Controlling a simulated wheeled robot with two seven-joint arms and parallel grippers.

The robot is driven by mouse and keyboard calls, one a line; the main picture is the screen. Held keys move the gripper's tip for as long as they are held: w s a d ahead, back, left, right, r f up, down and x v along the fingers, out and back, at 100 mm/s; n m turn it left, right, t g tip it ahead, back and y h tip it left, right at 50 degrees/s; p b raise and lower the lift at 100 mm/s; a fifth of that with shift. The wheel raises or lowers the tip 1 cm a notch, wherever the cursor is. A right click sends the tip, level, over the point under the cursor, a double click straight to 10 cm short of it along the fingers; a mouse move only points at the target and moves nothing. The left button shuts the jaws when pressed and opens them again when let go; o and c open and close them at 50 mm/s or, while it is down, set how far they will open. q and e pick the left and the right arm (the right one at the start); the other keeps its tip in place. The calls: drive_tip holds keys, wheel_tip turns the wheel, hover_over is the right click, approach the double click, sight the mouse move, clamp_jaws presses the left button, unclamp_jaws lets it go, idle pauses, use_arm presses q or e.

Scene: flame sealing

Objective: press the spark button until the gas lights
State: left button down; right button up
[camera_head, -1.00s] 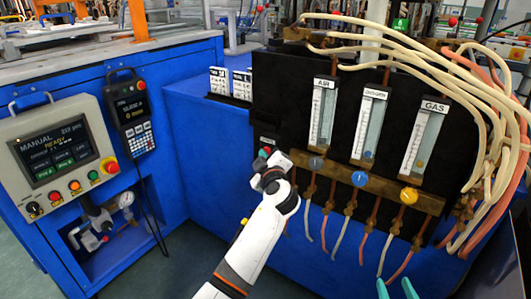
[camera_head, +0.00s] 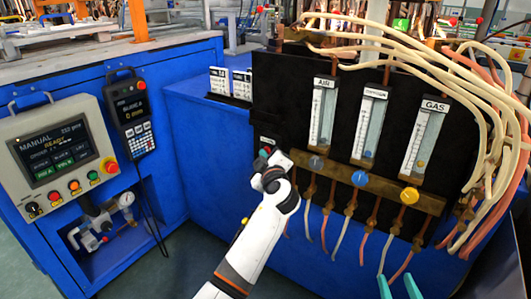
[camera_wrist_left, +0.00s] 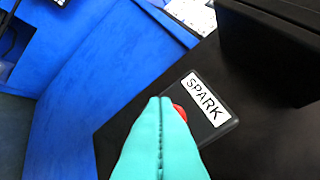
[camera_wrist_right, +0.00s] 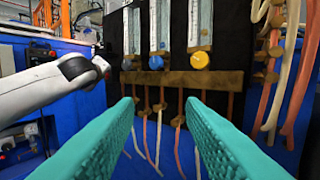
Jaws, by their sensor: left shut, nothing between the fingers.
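The spark button is a red button (camera_wrist_left: 180,112) beside a white SPARK label (camera_wrist_left: 205,98) on a black panel. It also shows small and red in the head view (camera_head: 268,149). My left gripper (camera_wrist_left: 160,101) is shut and empty, with its teal fingertips over the button's left part in the left wrist view. I cannot tell whether the tips touch or press it. My right gripper (camera_wrist_right: 160,101) is open and empty in front of the gas panel, with its fingertips at the bottom of the head view (camera_head: 398,285). I cannot make out a flame in these views.
The black panel carries AIR (camera_head: 321,115), oxygen (camera_head: 368,125) and GAS (camera_head: 421,140) flow meters above a brass bar (camera_head: 335,182) with knobs. Pale hoses (camera_head: 455,75) hang at the right. A control box (camera_head: 60,150) and a pendant (camera_head: 132,108) are on the left.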

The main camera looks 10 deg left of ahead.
use_arm(q)
drive_tip(key=shift+w, duration=0.1)
use_arm(e)
drive_tip(key=shift+r+t, duration=0.3)
drive_tip(key=shift+r, duration=0.25)
idle(0.6)
use_arm(q)
drive_tip(key=shift+s+a, duration=0.25)
drive_tip(key=shift+s, duration=0.6)
use_arm(e)
drive_tip(key=shift+f+g, duration=0.5)
drive_tip(key=shift+f, duration=0.25)
use_arm(q)
drive_tip(key=shift+s, duration=0.1)
